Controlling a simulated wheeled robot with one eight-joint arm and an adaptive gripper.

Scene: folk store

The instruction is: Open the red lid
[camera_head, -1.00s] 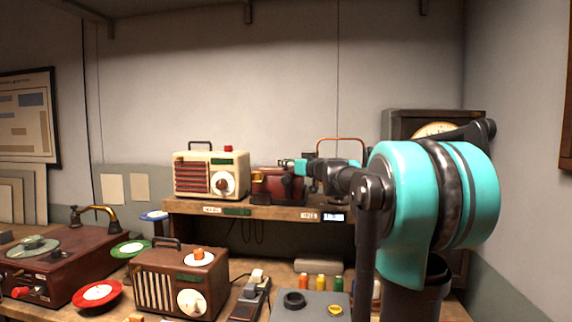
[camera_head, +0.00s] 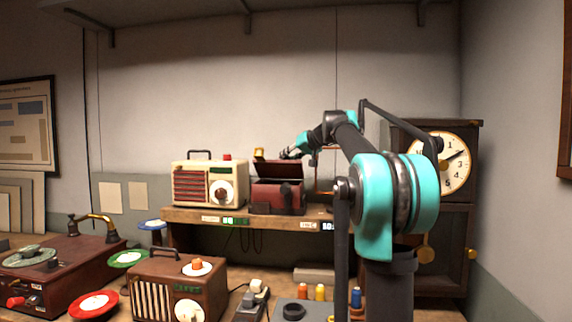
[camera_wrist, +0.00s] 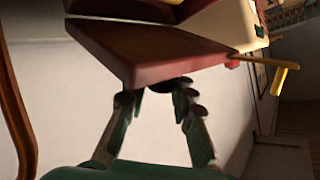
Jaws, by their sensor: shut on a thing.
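The dark red box (camera_head: 277,197) stands on the wooden shelf, right of the cream radio. Its red lid (camera_head: 281,168) is raised and tilted back, with a gap between it and the box. In the wrist view the lid (camera_wrist: 150,45) fills the upper middle as a flat reddish-brown panel. My gripper (camera_head: 290,154) is at the lid's upper edge. In the wrist view my gripper (camera_wrist: 158,92) has its fingertips at the lid's edge, shut on it. The exact contact is partly hidden.
The cream radio (camera_head: 209,183) stands close to the box on the left. A pendulum clock (camera_head: 440,165) is at the right. A brown radio (camera_head: 178,284), a record player (camera_head: 55,262) and several small bottles are on the lower bench. The wall above the shelf is clear.

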